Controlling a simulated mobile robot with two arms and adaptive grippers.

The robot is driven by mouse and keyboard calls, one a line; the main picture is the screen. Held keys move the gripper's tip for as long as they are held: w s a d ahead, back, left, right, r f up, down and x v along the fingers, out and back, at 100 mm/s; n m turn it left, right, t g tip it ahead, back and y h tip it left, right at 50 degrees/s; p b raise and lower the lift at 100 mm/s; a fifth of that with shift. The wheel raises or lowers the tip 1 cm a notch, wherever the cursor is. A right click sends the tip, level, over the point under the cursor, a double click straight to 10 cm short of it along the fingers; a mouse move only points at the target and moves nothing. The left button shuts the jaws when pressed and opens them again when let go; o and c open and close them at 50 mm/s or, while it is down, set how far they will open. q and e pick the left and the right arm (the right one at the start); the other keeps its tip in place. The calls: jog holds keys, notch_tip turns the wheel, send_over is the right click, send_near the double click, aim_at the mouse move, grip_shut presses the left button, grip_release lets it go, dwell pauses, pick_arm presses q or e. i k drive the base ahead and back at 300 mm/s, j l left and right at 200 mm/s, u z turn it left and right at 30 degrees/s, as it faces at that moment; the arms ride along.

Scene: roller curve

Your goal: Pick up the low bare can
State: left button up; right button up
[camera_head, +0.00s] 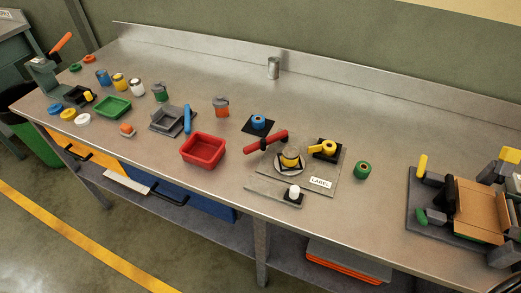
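A bare silver-grey metal can (273,68) stands upright at the back of the workbench, close to the low back rail. It carries no coloured label that I can see. It is the only plain metal can I can make out, and nothing touches it or covers it. Neither of my grippers shows in the head view.
The grey bench top (340,110) is clear around the can. In front stand a red tray (203,150), a label fixture with a red-handled roller (266,141), and a green ring (362,170). Several coloured cans and a green tray (114,107) are at left; a clamped box (482,208) is at right.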

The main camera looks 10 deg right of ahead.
aim_at(291, 153)
jog(key=i+j+z, duration=0.1)
jog(key=j+z, duration=0.55)
jog(key=z, duration=0.15)
jog(key=j+z, duration=0.4)
